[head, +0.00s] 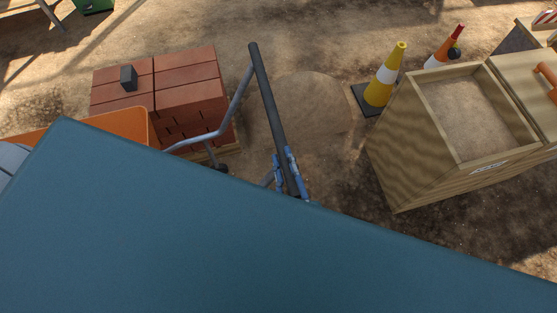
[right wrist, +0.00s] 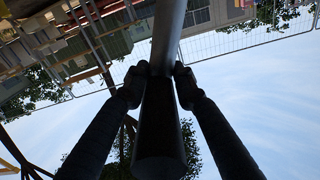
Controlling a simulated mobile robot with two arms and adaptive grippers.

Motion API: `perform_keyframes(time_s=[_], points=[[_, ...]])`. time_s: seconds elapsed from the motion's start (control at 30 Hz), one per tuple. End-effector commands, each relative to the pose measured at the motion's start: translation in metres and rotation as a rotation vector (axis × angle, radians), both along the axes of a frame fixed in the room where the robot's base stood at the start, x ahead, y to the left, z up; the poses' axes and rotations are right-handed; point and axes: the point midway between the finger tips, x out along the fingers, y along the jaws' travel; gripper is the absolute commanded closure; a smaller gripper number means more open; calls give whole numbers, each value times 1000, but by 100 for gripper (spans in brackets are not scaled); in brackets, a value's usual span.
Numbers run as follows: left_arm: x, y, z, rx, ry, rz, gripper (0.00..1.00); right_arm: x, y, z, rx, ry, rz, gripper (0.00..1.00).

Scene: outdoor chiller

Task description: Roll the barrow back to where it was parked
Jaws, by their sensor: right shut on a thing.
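The barrow shows in the head view as an orange tray (head: 125,123) at the left, with a bent grey tube frame (head: 238,103) rising to a dark crossbar handle (head: 267,98). My right gripper (head: 290,176), with blue fingers, is shut around the near end of the handle. In the right wrist view, the two dark fingers of the right gripper (right wrist: 159,82) press on the bar (right wrist: 168,35) from both sides. Much of the barrow's tray is hidden in the head view. My left gripper is not in view.
A brick stack (head: 190,85) with a small dark block (head: 129,78) on it stands behind the tray. A yellow cone (head: 384,78), an orange cone (head: 445,45) and an open wooden box of sand (head: 410,145) stand at the right. Sandy ground (head: 310,100) between is free.

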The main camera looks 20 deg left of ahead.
Motion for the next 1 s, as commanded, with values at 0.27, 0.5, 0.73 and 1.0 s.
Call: perform_keyframes(time_s=[0.27, 0.5, 0.73, 1.0], points=[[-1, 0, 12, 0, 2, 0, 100, 53, -76, 5, -15, -19, -9, 100], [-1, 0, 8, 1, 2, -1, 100, 102, -148, 4, -15, -19, -9, 100], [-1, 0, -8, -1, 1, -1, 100, 148, -216, 3, -13, -21, -9, 100], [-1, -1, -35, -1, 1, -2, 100, 195, -286, 3, -10, -21, -10, 100]])
